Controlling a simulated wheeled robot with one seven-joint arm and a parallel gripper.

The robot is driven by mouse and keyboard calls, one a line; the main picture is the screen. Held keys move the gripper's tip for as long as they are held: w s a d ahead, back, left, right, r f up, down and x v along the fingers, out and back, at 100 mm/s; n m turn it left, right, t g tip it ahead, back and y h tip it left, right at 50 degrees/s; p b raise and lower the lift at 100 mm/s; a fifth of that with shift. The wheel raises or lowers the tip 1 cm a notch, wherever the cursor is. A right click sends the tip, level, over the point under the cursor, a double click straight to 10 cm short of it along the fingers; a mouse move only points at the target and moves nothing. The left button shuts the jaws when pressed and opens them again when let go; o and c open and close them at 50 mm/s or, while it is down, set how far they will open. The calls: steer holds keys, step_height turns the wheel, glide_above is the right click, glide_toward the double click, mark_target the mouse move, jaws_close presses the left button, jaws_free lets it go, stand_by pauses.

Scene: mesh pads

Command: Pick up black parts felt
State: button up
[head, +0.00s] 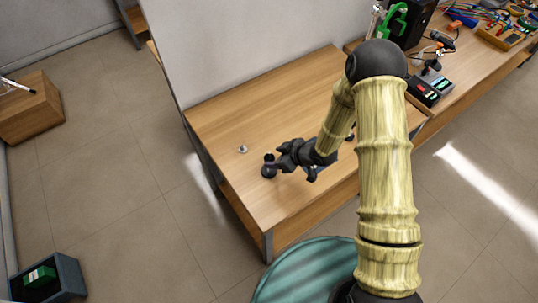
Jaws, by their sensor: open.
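My gripper (287,162) is dark and reaches left and down over the front part of the wooden table, its jaws open. A small dark, rounded thing (268,171) sits on the table at the left tip of my gripper. It may be the black parts felt, but it is too small to be sure. Whether my gripper touches it, I cannot tell. I see nothing clearly held between the jaws.
A small grey-white piece (243,149) stands on the wooden table (225,120) left of my gripper. The table's back and left are clear. A grey partition runs along its back. A second bench with tools (470,60) is at the right. A wooden box (30,107) stands on the floor.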

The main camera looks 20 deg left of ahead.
steer(key=shift+w+a+f, duration=0.15)
steer(key=shift+a+f, duration=0.3)
steer(key=shift+f, duration=0.1)
steer(key=c, duration=1)
